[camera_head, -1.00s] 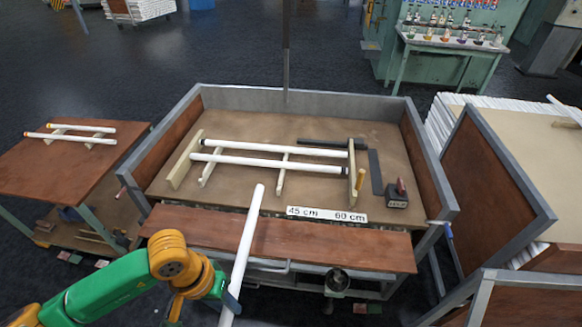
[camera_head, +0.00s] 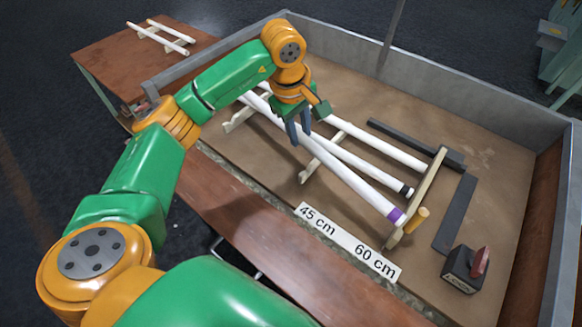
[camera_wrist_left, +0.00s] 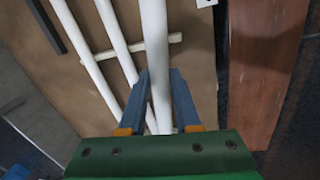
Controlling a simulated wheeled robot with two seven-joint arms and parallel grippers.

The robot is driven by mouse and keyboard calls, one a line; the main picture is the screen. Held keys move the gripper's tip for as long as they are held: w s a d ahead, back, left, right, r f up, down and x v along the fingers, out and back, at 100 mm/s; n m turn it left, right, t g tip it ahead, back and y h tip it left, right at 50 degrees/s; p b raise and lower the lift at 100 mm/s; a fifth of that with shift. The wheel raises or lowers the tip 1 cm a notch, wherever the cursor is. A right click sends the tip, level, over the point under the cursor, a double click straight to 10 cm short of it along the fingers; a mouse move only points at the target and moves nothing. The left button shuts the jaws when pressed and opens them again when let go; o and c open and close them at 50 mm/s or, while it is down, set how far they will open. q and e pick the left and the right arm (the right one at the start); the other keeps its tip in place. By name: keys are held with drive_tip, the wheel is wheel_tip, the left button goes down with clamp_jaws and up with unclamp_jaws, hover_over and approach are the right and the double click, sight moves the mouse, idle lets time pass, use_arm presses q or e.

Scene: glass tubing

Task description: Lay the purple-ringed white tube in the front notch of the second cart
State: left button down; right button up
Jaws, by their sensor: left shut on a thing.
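The purple-ringed white tube (camera_head: 362,188) lies slantwise over the walled bench, its purple ring at the end near the wooden end board (camera_head: 418,200). My left gripper (camera_head: 301,139) is shut on this tube, and in the left wrist view its blue fingers (camera_wrist_left: 160,100) stand either side of a white tube (camera_wrist_left: 155,45). Whether the tube rests on the supports or hangs just above them I cannot tell. A dark-ringed white tube (camera_head: 370,171) and another white tube (camera_head: 380,143) lie behind it. I cannot tell which cart is the second. My right gripper is out of view.
A wooden table (camera_head: 95,60) at upper left holds white tubes (camera_head: 155,38) on supports. On the bench are a sign reading 45 cm and 60 cm (camera_head: 345,244), dark flat bars (camera_head: 456,213) and a black block with a red handle (camera_head: 464,270). Grey walls edge the bench.

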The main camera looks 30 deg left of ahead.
use_arm(q)
drive_tip(key=shift+w+a+r+n, duration=0.15)
drive_tip(key=shift+a+r+n, duration=0.3)
drive_tip(key=shift+n, duration=0.25)
drive_tip(key=shift+a, duration=0.15)
drive_tip(key=shift+n, duration=0.3)
wheel_tip(320, 180, down, 9)
drive_tip(key=shift+f, duration=0.1)
drive_tip(key=c, duration=0.6)
unclamp_jaws()
drive_tip(key=r, duration=0.4)
drive_tip(key=s+r, duration=0.1)
drive_tip(key=r, duration=0.3)
drive_tip(key=s+r, duration=0.1)
drive_tip(key=r, duration=0.3)
drive_tip(key=shift+s, duration=0.1)
drive_tip(key=shift+a, duration=0.1)
